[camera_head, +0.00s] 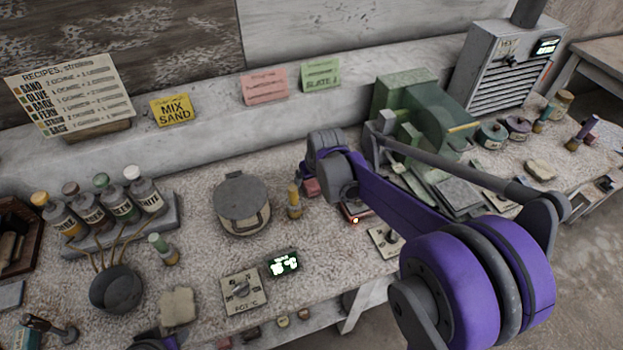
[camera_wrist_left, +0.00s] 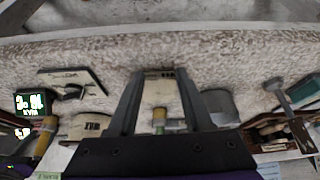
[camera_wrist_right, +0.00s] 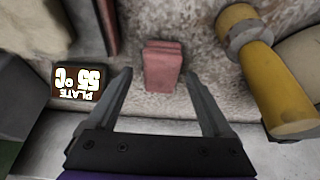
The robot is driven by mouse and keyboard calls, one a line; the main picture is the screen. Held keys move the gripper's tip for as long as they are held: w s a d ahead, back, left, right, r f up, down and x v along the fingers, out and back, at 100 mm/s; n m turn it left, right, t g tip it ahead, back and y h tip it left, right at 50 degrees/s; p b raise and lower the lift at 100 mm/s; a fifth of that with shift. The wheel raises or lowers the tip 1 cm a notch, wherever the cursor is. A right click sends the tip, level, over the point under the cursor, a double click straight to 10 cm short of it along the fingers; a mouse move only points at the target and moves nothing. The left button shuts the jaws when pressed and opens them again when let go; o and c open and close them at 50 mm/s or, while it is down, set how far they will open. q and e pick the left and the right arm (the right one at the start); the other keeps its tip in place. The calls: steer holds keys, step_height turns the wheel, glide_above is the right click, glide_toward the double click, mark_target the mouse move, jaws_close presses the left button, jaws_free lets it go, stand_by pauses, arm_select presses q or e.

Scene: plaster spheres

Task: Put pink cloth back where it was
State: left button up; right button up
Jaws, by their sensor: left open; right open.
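A small pink folded piece, which I take for the pink cloth (camera_wrist_right: 163,66), lies on the speckled bench in the right wrist view. In the head view my right arm hides the right fingers. My left gripper (camera_wrist_left: 160,74) is open and empty over the front part of the bench; only a bit of its arm shows at the head view's bottom edge.
A lit plate display (camera_wrist_right: 77,80) is on the other side. A round lidded pot (camera_head: 241,203), a bottle rack (camera_head: 165,213) and a green machine (camera_head: 420,115) crowd the bench. A beige cloth (camera_head: 178,306) lies near the front.

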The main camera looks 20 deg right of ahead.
steer(key=v, duration=1.2)
steer(key=shift+n+t, duration=0.3)
steer(key=s+a+f, duration=0.2)
steer(key=s, duration=0.5)
steer(key=s+a+f, duration=0.2)
steer(key=s+f, duration=0.1)
steer(key=s, duration=0.4)
steer(key=s+a+f+p, duration=0.1)
steer(key=s+a+f, duration=0.1)
steer(key=s, duration=0.4)
steer(key=shift+s+a+f, duration=0.2)
steer(key=shift+s+f, duration=0.2)
steer(key=shift+f, duration=0.35)
steer(key=shift+s+f, duration=0.15)
steer(key=shift+f, duration=0.05)
